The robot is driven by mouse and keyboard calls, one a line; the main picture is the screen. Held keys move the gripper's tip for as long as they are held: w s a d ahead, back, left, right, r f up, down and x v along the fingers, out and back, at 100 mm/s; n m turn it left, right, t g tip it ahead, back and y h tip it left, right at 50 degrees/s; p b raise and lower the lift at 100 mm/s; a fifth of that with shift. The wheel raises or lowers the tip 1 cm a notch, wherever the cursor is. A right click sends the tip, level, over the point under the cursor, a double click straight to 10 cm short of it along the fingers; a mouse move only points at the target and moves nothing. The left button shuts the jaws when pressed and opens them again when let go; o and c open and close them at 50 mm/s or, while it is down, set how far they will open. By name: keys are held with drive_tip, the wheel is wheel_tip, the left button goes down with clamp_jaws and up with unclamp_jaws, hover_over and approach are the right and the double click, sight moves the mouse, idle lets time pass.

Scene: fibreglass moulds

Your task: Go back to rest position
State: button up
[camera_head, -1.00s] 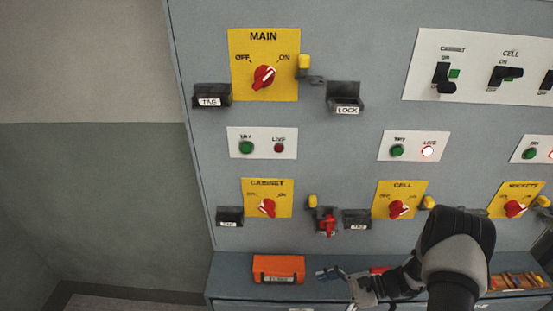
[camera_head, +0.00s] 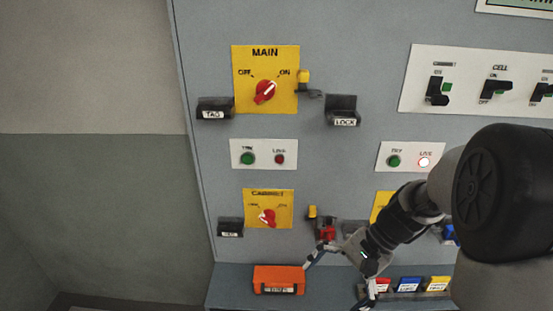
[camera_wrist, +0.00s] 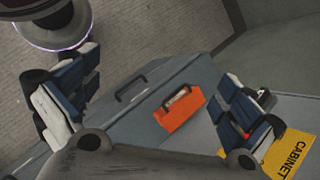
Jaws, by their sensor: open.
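My gripper (camera_head: 338,275) is open and empty in the head view, low in front of the panel, just right of an orange box (camera_head: 279,279) on the ledge. In the wrist view my gripper's (camera_wrist: 160,100) two blue-padded fingers stand wide apart, with the orange box (camera_wrist: 180,108) seen between them and beyond.
The grey panel (camera_head: 350,65) carries the yellow MAIN plate (camera_head: 283,98) and CABINET plate (camera_head: 284,195) with red knobs. The wall side at left is clear.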

drive_tip(key=s+d+r+n+t+h, duration=0.2)
drive_tip(key=s+r+n+t+h, duration=0.4)
drive_tip(key=s+r, duration=0.7)
drive_tip(key=shift+s+n+h, duration=0.4)
drive_tip(key=shift+s+n, duration=0.7)
drive_tip(key=shift+n, duration=0.3)
drive_tip(key=shift+d, duration=0.1)
